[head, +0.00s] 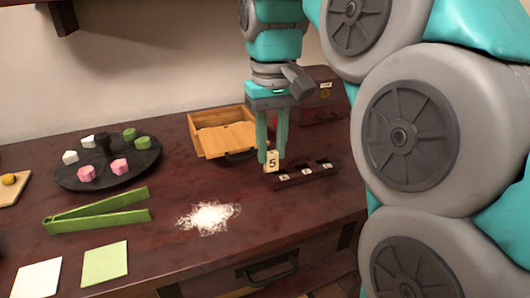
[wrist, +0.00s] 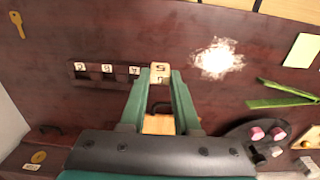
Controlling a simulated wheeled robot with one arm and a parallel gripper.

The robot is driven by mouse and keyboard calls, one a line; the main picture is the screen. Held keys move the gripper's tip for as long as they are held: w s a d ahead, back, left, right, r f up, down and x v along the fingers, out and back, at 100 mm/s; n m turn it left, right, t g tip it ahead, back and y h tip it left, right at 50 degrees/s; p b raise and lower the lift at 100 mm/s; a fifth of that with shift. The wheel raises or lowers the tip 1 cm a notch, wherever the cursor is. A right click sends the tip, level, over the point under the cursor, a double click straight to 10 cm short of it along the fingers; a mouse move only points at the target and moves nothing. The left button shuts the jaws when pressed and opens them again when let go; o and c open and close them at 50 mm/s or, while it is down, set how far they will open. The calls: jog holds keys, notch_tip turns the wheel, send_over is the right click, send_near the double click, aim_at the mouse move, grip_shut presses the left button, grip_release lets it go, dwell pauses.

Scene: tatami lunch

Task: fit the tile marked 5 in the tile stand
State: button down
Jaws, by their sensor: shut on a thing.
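The tile marked 5 (head: 272,161) is a small cream block, held upright between the fingertips of my gripper (head: 272,150). In the wrist view the tile (wrist: 160,69) sits between the two green fingers of my gripper (wrist: 160,76), its 5 showing. The dark tile stand (head: 318,173) lies on the table directly beside and below the tile; it also shows in the wrist view (wrist: 96,76). The held tile is at the stand's left end in the head view. I cannot tell whether it touches the stand.
An open wooden box (head: 212,150) and a dark chest (head: 322,98) stand behind. White shreds (head: 209,216), green tongs (head: 97,213) and a round black tray (head: 66,178) with sweets lie left. A key (wrist: 17,24) shows in the wrist view. Table in front of the stand is clear.

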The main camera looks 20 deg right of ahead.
jog(key=w+d+p, duration=0.1)
jog(key=w+d, duration=0.4)
jog(key=w, duration=0.1)
jog(key=shift+a+f+b, duration=0.15)
jog(key=shift+f+b, duration=1)
jog(key=shift+f, duration=1.35)
jog(key=shift+f+b, duration=0.5)
jog(key=shift+f, duration=0.75)
jog(key=c, duration=0.6)
grip_release()
jog(key=shift+o, duration=0.2)
notch_tip(320, 180, up, 8)
jog(key=p, duration=0.2)
jog(key=shift+s+f, duration=0.1)
